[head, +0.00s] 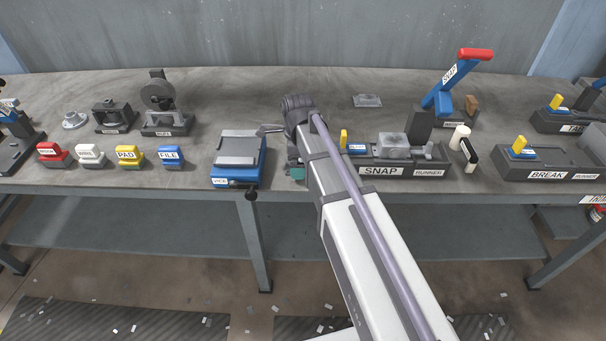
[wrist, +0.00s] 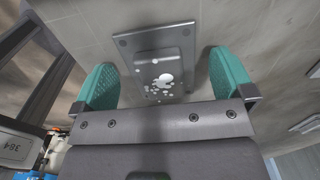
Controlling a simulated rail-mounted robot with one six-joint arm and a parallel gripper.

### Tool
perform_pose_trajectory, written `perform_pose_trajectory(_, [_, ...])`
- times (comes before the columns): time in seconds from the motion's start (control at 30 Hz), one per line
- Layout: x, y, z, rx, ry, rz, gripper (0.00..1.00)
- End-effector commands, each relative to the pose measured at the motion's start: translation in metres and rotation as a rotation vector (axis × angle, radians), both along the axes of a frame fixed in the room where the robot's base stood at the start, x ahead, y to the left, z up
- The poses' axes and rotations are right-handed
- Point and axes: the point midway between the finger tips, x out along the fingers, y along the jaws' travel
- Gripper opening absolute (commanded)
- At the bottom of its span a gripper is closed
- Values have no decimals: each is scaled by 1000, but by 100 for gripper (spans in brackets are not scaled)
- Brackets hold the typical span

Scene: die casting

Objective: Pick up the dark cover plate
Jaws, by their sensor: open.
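A dark grey plate with a raised middle and small corner holes (wrist: 128,42) lies flat on the bench in the wrist view, with pale bright flecks on it. I take it for the dark cover plate; in the head view my arm seems to hide it. My gripper (wrist: 163,66) is open, with one green finger on each side of the plate in the picture. Nothing is held. I cannot tell how far the fingertips are above the bench. In the head view only a bit of a green finger (head: 297,173) shows beside my arm.
A blue vice (head: 238,158) stands left of my arm, its handle towards it. The SNAP fixture (head: 405,166) with its blue lever (head: 448,88) is to the right. A lighter plate (head: 367,101) lies behind. Coloured stamps, such as FILE (head: 171,156), stand left.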

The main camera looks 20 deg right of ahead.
Motion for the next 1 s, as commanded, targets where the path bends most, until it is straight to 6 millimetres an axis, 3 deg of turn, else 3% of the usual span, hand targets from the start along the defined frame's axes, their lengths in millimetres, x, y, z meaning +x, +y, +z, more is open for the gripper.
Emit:
perform_pose_trajectory(0.03, [0, 0, -7, 0, 0, 0, 100])
perform_pose_trajectory(0.23, [0, 0, -3, 0, 0, 0, 98])
perform_pose_trajectory(0.9, [0, 0, -3, 0, 0, 0, 34])
perform_pose_trajectory(1.0, [0, 0, -2, 0, 0, 0, 31])
